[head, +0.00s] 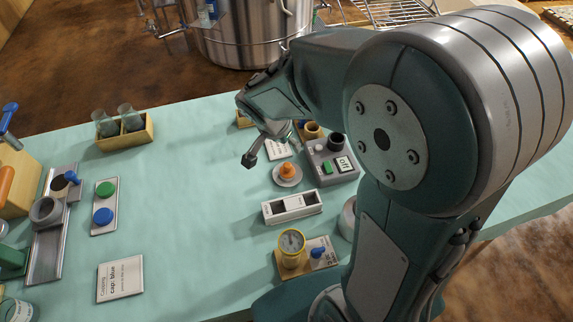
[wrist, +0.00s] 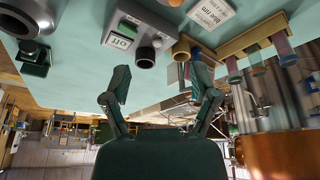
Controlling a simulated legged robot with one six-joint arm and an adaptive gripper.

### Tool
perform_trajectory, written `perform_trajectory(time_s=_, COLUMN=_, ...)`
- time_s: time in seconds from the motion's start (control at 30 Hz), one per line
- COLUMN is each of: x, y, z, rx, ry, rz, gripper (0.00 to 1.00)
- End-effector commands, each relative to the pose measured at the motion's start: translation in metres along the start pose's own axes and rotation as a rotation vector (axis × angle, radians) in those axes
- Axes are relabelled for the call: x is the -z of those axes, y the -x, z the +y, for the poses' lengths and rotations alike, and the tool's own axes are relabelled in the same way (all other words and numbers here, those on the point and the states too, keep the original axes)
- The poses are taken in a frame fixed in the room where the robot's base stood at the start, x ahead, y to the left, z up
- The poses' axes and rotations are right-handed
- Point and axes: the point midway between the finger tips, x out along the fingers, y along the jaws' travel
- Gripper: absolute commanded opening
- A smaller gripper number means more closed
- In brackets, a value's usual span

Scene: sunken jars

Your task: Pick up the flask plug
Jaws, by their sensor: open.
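A small orange knobbed piece (head: 288,170) sits on a round pale dish (head: 289,182) on the table in the head view. It looks like the flask plug, but I cannot be sure.
A grey box marked "off" (head: 330,158) stands right of the dish. A white slotted tray (head: 292,207) and a yellow-rimmed gauge (head: 291,243) are nearer. Two jars in a wooden rack (head: 127,135) stand at left. The table's middle left is clear.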

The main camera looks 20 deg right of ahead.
Motion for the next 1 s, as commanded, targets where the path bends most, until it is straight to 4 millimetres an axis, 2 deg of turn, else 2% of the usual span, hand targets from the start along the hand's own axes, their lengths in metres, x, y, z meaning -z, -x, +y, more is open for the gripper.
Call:
perform_trajectory(time_s=0.1, x=-0.010, y=-0.030, z=-0.018, rx=-0.037, ry=-0.078, rz=0.010, gripper=0.76)
perform_trajectory(time_s=0.3, x=-0.023, y=-0.064, z=-0.036, rx=-0.064, ry=-0.186, rz=0.030, gripper=0.76)
perform_trajectory(time_s=0.47, x=-0.025, y=-0.076, z=-0.038, rx=-0.069, ry=-0.214, rz=0.035, gripper=0.76)
perform_trajectory(time_s=0.7, x=-0.024, y=-0.113, z=-0.035, rx=-0.072, ry=-0.214, rz=0.035, gripper=0.76)
perform_trajectory(time_s=1.0, x=-0.021, y=-0.142, z=-0.030, rx=-0.071, ry=-0.215, rz=0.033, gripper=0.76)
